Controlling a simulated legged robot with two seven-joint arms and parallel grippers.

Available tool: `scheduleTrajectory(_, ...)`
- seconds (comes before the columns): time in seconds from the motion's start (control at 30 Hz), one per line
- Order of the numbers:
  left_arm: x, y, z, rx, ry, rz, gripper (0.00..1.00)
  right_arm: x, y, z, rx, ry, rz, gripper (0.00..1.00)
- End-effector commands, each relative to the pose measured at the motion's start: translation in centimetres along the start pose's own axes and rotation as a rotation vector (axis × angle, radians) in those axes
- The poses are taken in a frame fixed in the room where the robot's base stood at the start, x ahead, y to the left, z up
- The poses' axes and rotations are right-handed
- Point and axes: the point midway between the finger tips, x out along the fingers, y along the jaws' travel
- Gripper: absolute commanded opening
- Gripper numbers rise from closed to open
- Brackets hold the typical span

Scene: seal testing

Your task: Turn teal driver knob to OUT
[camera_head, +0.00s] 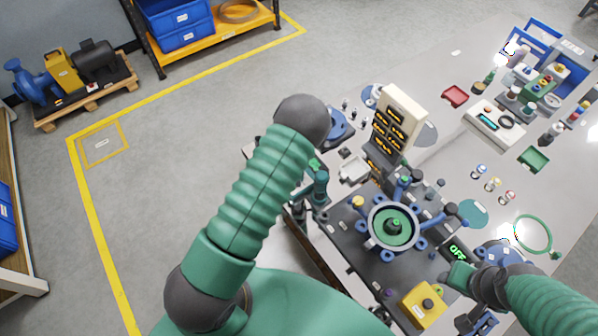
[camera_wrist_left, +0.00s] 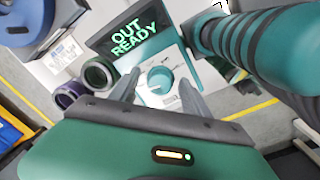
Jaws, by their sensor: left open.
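In the left wrist view, the teal driver knob (camera_wrist_left: 160,78) stands on a white plate. My left gripper (camera_wrist_left: 158,86) is open, with one grey finger on each side of the knob; I cannot tell whether they touch it. A dark display (camera_wrist_left: 133,33) just above the knob reads "OUT READY" in green. In the head view, my left arm hides much of that area and I cannot make out the knob. My right gripper (camera_head: 462,276) is at the lower right, close to a display reading "OFF" (camera_head: 457,252); its fingers are not clear.
A round blue fixture with a green centre (camera_head: 394,226) stands on a dark plate, with a yellow box (camera_head: 423,306) in front. In the left wrist view, a green-rimmed cylinder (camera_wrist_left: 98,73) and a purple-rimmed one (camera_wrist_left: 68,94) stand left of my fingers.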

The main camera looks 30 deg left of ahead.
Motion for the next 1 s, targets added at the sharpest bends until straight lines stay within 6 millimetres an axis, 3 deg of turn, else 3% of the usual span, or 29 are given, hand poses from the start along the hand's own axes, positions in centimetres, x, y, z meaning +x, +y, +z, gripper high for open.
scheduleTrajectory(0.17,-0.6,0.0,0.0,0.001,0.0,0.001,0.55,0.1,0.0,0.0,0.0,0.0,0.0,0.44)
scheduleTrajectory(0.27,-2.2,0.1,0.0,0.001,0.001,0.002,0.55,0.2,0.0,0.0,0.0,0.0,0.0,0.44)
scheduleTrajectory(0.7,-14.3,0.1,0.3,0.001,0.0,0.002,0.55,0.6,0.0,0.1,0.0,0.0,0.0,0.44)
scheduleTrajectory(0.83,-16.1,0.2,0.3,0.001,0.001,0.0,0.55,0.6,0.0,0.1,0.0,0.0,0.0,0.44)
scheduleTrajectory(1.0,-16.8,0.1,0.3,0.001,0.003,-0.002,0.55,0.6,0.0,0.1,0.0,0.0,0.0,0.44)
